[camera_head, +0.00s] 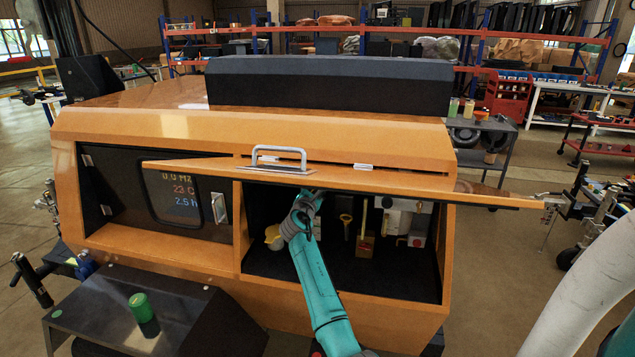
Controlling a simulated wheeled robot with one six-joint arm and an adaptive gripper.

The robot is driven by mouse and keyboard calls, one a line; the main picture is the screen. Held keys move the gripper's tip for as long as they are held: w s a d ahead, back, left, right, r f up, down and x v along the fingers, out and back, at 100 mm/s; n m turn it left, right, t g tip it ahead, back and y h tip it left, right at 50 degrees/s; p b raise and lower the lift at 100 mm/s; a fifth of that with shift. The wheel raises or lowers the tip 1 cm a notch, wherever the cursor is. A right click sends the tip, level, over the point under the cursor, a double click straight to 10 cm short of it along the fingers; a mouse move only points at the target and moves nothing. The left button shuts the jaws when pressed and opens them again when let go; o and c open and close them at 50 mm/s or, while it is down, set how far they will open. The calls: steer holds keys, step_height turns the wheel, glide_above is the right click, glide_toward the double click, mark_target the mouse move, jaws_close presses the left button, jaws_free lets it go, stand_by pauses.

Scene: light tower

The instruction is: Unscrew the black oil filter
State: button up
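An orange light tower (180,258) fills the middle of the view, with an engine bay (390,275) on its right side. My teal arm reaches up from below into this bay. Its far end passes behind the raised door, and my gripper cannot be made out. I cannot pick out the black oil filter; it may be hidden by my arm, the door or the dark interior.
The bay's orange door (400,184), with a metal handle (280,155), is raised above the opening. White parts (405,218) and a yellow-topped stick (346,220) show inside. A green can (141,307) stands on the black fender (100,310). A grey cart (488,128) stands behind.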

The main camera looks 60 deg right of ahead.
steer(key=shift+r, duration=0.1)
steer(key=n, duration=0.5)
stand_by(0.4)
steer(key=shift+n, duration=0.5)
steer(key=shift+a, duration=0.15)
steer(key=shift+v, duration=2.15)
